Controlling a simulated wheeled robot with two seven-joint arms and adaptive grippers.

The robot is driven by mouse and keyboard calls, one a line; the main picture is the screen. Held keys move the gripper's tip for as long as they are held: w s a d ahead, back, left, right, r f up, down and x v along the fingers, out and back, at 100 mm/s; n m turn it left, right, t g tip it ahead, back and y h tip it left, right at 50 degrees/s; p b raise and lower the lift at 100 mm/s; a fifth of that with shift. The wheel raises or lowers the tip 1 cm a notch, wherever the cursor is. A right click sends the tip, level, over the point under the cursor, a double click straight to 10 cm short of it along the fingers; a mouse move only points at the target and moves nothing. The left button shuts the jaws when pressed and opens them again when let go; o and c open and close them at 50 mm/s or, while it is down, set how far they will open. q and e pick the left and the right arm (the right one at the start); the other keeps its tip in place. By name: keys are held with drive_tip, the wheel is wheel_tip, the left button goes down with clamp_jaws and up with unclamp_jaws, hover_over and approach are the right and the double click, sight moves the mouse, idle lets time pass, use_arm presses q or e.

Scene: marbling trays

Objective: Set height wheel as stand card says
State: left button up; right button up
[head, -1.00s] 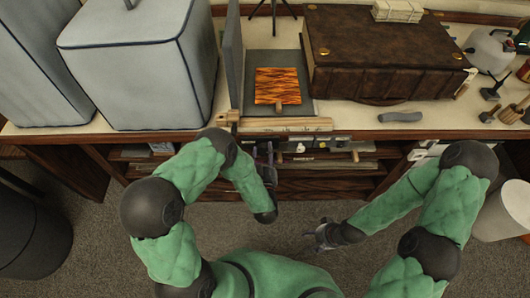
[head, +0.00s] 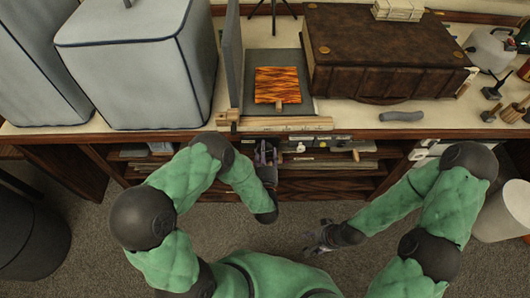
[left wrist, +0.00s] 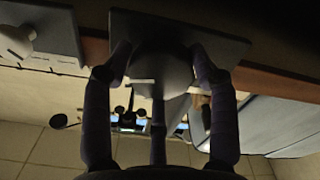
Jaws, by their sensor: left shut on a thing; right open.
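My left gripper (head: 265,154) is at the front edge of the bench, below the grey tray stand (head: 290,64). In the left wrist view its fingers (left wrist: 160,62) are closed around a grey round wheel (left wrist: 160,78), with a pale line across it. In the head view the wheel is hidden by the gripper and bench edge. A marbled orange board (head: 277,85) lies on the stand. I cannot make out a readable stand card. My right gripper (head: 318,238) is open and empty, low over the carpet, away from the bench.
A brown leather case (head: 385,55) stands right of the stand, and grey covered boxes (head: 135,65) stand left. A wooden strip (head: 290,124) lies along the bench edge. A grey curved piece (head: 401,116) lies at the front right. Open shelves are below.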

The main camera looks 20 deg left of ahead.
use_arm(q)
drive_tip(key=shift+s+f+n, duration=0.1)
drive_tip(key=shift+f+n, duration=0.15)
drive_tip(key=shift+n, duration=0.55)
drive_tip(key=shift+d, duration=0.1)
drive_tip(key=o, duration=1.1)
drive_tip(key=shift+o, duration=0.2)
drive_tip(key=shift+r, duration=0.1)
drive_tip(key=v, duration=0.7)
